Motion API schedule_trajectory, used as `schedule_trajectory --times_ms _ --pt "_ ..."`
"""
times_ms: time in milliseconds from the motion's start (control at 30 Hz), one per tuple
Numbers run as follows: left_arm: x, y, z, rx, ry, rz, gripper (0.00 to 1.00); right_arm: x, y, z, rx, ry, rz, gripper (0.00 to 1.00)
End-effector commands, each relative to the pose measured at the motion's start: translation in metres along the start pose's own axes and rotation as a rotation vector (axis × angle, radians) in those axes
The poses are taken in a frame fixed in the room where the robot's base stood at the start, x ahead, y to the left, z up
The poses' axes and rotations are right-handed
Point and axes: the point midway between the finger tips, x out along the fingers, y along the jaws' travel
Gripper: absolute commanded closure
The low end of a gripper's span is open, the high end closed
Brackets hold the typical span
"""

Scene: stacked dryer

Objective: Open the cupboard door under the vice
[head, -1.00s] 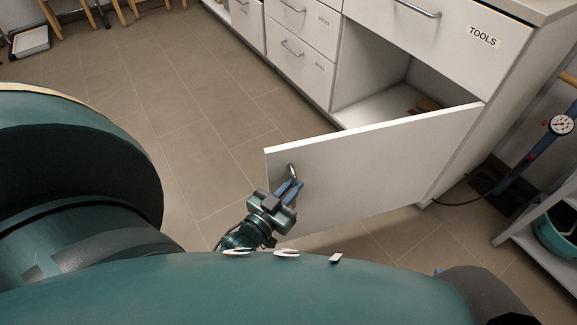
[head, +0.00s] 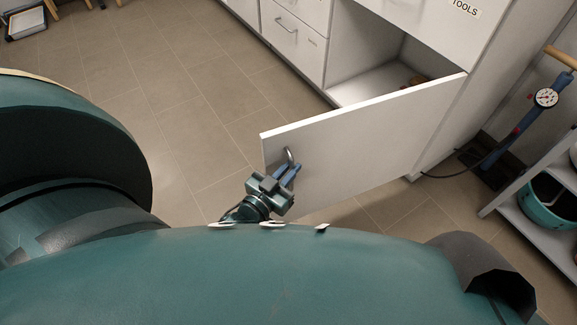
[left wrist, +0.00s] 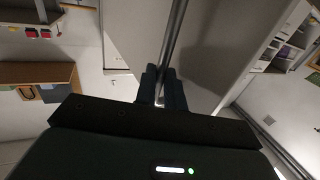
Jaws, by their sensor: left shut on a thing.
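The white cupboard door (head: 375,145) stands wide open in the head view, swung out from its hinge side at the right. The cupboard interior (head: 375,80) shows behind its top edge. A metal handle (head: 290,157) sits near the door's free edge. My left gripper (head: 288,174) is shut on this handle. In the left wrist view the handle bar (left wrist: 172,50) runs between the blue fingers (left wrist: 162,88). My right gripper is not in view. The vice is not in view.
Drawers (head: 295,35) stand left of the open cupboard, and a drawer labelled TOOLS is above it. At the right are a blue floor pump (head: 530,115) and a shelf with a teal bucket (head: 548,205). The tiled floor (head: 190,110) left of the door is clear.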

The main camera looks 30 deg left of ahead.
Motion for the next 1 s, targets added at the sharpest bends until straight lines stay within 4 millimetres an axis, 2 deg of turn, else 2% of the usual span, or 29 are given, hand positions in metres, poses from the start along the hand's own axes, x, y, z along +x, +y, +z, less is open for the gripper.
schedule_trajectory --times_ms 33,200,233,467,1000 --pt "0.0054 0.0075 -0.0048 -0.001 0.013 0.012 1.0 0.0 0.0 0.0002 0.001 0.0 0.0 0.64" --pt "0.0055 0.0075 -0.0049 -0.001 0.013 0.012 1.0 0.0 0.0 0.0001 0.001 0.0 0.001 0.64" --pt "0.0055 0.0074 -0.0049 -0.001 0.013 0.012 0.87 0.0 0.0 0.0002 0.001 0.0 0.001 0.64" --pt "0.0038 0.0049 -0.0032 -0.002 0.009 0.009 0.68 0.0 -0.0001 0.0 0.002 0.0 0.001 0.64" --pt "0.0032 0.0027 -0.0021 -0.002 0.005 0.008 0.68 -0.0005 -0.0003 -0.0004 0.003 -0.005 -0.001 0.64"
